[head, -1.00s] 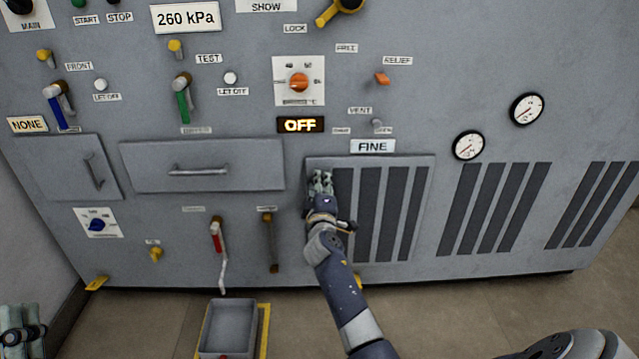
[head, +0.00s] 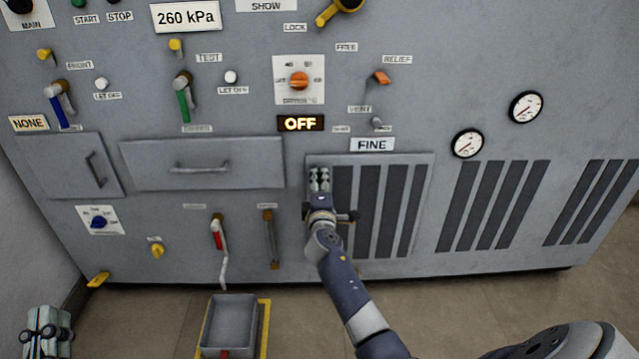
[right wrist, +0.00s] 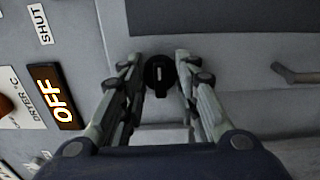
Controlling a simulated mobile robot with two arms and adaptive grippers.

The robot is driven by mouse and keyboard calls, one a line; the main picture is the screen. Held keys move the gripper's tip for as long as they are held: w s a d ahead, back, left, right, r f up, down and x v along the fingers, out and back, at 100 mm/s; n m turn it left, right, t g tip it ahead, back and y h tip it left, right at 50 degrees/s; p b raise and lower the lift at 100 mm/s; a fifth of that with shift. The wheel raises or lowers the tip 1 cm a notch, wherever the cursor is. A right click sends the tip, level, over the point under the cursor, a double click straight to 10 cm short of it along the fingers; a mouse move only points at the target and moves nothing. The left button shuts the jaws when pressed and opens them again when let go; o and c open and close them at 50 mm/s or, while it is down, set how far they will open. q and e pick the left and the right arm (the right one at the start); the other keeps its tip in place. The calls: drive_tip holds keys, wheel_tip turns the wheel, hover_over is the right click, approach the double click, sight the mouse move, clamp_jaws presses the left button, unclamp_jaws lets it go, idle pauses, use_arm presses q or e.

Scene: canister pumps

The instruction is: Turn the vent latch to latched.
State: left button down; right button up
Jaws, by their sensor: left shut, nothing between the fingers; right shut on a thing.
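My right gripper (head: 320,180) is at the upper left corner of the grille panel (head: 343,240), its fingers pointing at the panel. In the right wrist view a small round black knob with a white mark, which looks like the vent latch (right wrist: 159,74), lies between the fingertips of my right gripper (right wrist: 158,80). The fingers are closed in on it from both sides. In the head view the gripper hides this knob. My left gripper (head: 45,332) is shut and empty at the lower left, away from the cabinet controls.
A drawer (head: 260,152) is to the left. A grey bin (head: 230,298) stands on the floor. A bar handle (right wrist: 298,74) shows beside the knob in the wrist view.

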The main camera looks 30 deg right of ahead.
drive_tip(key=o, duration=1.1)
drive_tip(key=shift+d, duration=0.1)
drive_tip(key=v, duration=1.2)
